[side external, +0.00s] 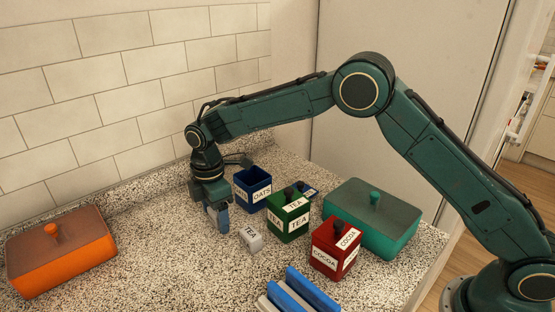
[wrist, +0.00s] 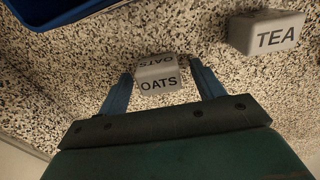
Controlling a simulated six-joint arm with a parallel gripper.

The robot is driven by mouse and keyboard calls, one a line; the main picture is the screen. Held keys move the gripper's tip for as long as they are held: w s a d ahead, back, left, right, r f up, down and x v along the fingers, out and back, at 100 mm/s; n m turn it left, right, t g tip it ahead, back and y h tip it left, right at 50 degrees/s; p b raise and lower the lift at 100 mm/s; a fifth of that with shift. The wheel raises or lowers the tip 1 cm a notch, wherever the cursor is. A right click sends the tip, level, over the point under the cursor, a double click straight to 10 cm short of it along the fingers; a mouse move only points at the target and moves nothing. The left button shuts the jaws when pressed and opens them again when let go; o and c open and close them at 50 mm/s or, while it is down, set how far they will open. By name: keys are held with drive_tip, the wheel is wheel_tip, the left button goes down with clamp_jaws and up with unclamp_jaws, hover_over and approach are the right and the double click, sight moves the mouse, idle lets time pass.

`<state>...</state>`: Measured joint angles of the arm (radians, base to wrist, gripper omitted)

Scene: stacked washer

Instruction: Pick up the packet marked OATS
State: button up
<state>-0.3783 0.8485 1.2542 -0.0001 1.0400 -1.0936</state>
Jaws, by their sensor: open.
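The small white packet marked OATS (wrist: 157,76) lies on the speckled counter in the wrist view. My gripper (wrist: 162,77) is open, with one blue finger on each side of the packet. I cannot tell whether either finger touches it. In the side external view my gripper (side external: 217,219) points down near the counter, and the OATS packet is not visible there. A similar white packet marked TEA (side external: 250,239) lies to the right of my gripper; it also shows in the wrist view (wrist: 266,33).
A blue canister marked OATS (side external: 252,190) stands open behind my gripper. Green TEA (side external: 289,218) and red COCOA (side external: 336,250) canisters stand right, before a teal lidded box (side external: 372,225). An orange lidded box (side external: 62,255) is far left. Blue-and-grey bars (side external: 298,293) lie in front.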

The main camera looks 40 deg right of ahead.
drive_tip(key=shift+f, duration=0.1)
idle(0.4)
drive_tip(key=c, duration=1.1)
drive_tip(key=shift+o, duration=0.2)
wheel_tip(320, 180, up, 20)
idle(0.4)
drive_tip(key=shift+d, duration=0.1)
